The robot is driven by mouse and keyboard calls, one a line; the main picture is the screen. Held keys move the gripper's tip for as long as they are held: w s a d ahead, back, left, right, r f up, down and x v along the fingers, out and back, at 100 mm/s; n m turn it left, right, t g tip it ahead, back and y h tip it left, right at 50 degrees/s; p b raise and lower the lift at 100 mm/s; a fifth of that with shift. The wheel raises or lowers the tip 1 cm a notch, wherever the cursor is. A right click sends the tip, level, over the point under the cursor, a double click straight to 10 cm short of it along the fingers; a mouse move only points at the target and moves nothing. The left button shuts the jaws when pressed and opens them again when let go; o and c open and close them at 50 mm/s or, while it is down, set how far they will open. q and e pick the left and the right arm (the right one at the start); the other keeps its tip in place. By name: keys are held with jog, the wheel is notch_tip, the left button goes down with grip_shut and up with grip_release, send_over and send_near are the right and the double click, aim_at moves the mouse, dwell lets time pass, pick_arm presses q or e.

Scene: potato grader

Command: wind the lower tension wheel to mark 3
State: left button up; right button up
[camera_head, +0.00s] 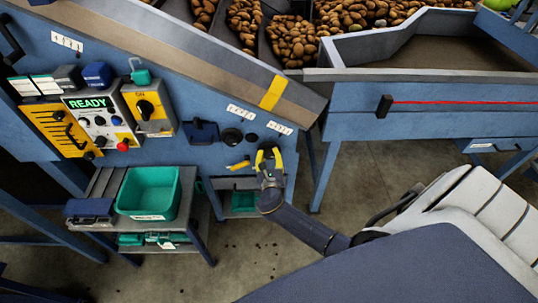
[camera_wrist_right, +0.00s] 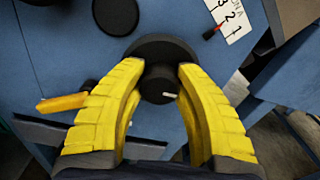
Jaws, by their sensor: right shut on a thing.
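The dark round tension wheel (camera_wrist_right: 150,50) is on the blue panel in the right wrist view, with a black hub bearing a short white line. My right gripper (camera_head: 268,155) is at the panel in the head view. Its yellow fingers (camera_wrist_right: 158,88) are shut on the wheel's hub, one each side. The white scale card (camera_wrist_right: 236,18) with marks 1, 2 and 3 is at upper right. A red-tipped pointer (camera_wrist_right: 211,34) lies beside its lower end, near 1 and 2; its exact reading is unclear. My left gripper is not in view.
A yellow handle (camera_wrist_right: 62,103) sticks out left of the wheel. Black round parts (camera_head: 232,136) are on the panel nearby. The control box (camera_head: 100,118) reads READY. A teal bin (camera_head: 150,190) stands on a low bench. A pale slatted object (camera_head: 470,215) is at right.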

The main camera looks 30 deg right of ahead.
jog(key=shift+m, duration=0.6)
jog(key=m, duration=0.3)
jog(key=shift+d+r, duration=0.1)
jog(key=m, duration=0.4)
jog(key=shift+m, duration=0.4)
jog(key=m, duration=0.4)
jog(key=shift+d, duration=0.15)
jog(key=shift+m, duration=2.2)
jog(key=shift+d+m, duration=0.1)
jog(key=shift+m, duration=0.2)
